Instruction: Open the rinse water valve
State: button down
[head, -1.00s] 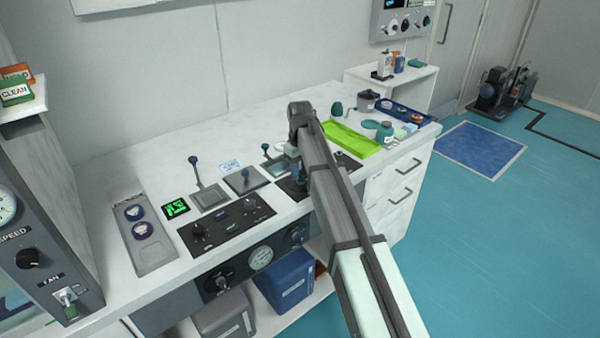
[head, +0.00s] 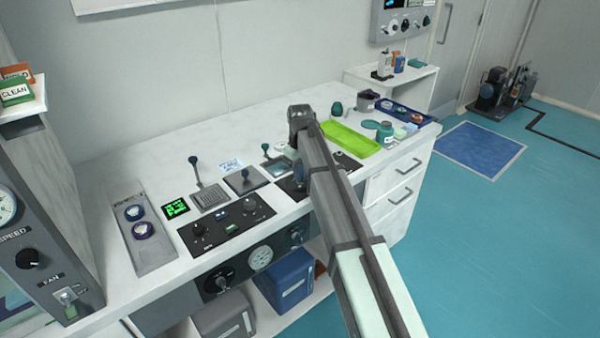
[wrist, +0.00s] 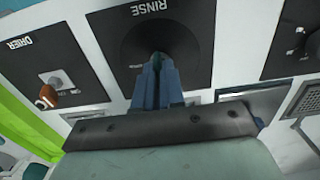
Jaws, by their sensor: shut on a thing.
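The rinse valve is a dark round knob (wrist: 135,42) on a black panel labelled RINSE (wrist: 205,50), upside down in the wrist view. My gripper (wrist: 158,62) points at the panel, and its blue fingers are close together on the middle of the knob. The part between the fingertips is mostly hidden, and I cannot read how far the knob is turned.
A DRIER panel (wrist: 35,60) with an orange-tipped switch (wrist: 50,97) is left of the rinse panel in the wrist view. In the head view, levers (head: 195,165), a black control panel (head: 225,225) and a lime tray (head: 350,138) are on the white bench near my arm.

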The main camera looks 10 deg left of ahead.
jog(key=shift+m, duration=0.4)
jog(key=m, duration=1.3)
jog(key=shift+m, duration=2)
jog(key=c, duration=1.2)
grip_release()
jog(key=shift+c, duration=0.2)
